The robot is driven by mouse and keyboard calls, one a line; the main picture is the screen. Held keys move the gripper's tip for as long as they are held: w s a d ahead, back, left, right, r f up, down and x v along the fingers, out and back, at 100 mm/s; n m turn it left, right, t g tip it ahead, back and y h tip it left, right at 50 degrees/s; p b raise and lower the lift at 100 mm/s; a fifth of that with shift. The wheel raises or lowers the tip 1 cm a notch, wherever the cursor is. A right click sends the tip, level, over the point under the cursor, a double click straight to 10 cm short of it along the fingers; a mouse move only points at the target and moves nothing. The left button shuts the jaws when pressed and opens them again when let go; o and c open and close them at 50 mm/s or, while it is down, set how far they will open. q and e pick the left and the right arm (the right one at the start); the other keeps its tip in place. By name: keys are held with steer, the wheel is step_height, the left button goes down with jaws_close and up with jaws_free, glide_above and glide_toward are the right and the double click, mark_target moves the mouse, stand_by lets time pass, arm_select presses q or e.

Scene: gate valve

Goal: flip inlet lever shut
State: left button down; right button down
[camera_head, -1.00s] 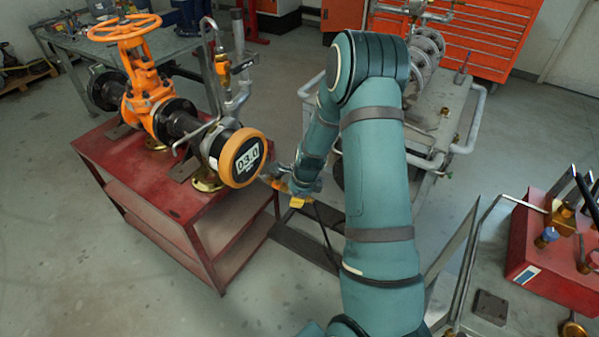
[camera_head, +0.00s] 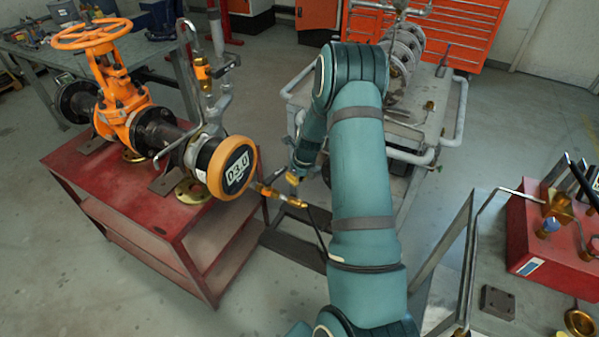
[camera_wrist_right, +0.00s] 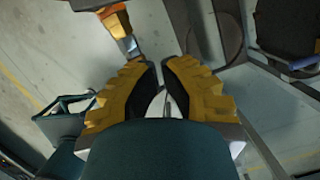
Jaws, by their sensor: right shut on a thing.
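The brass inlet fitting (camera_head: 284,197) sticks out to the right of the round orange-rimmed end (camera_head: 232,168) of the black pipe, with a dark hose at its far end. My right gripper (camera_head: 292,179) is just above and right of this fitting, mostly behind my own forearm. In the right wrist view its two yellow-padded fingers (camera_wrist_right: 163,72) are close together, shut on the inlet lever, which is largely hidden. An orange and brass part (camera_wrist_right: 118,25) shows above the left finger there. My left gripper is in neither view.
The orange gate valve (camera_head: 118,95) with its handwheel stands on a red cart (camera_head: 100,165). A grey pipe-framed cart (camera_head: 425,115) is behind my right arm. A red box with fittings (camera_head: 545,235) stands at the right. Open floor lies at the front left.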

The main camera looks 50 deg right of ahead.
mark_target(276, 176)
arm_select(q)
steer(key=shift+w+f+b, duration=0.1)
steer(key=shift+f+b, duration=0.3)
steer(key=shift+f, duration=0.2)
arm_select(e)
steer(key=w, duration=0.1)
steer(key=w+f, duration=0.1)
steer(key=w, duration=0.1)
steer(key=w+f, duration=0.1)
steer(key=shift+w, duration=0.3)
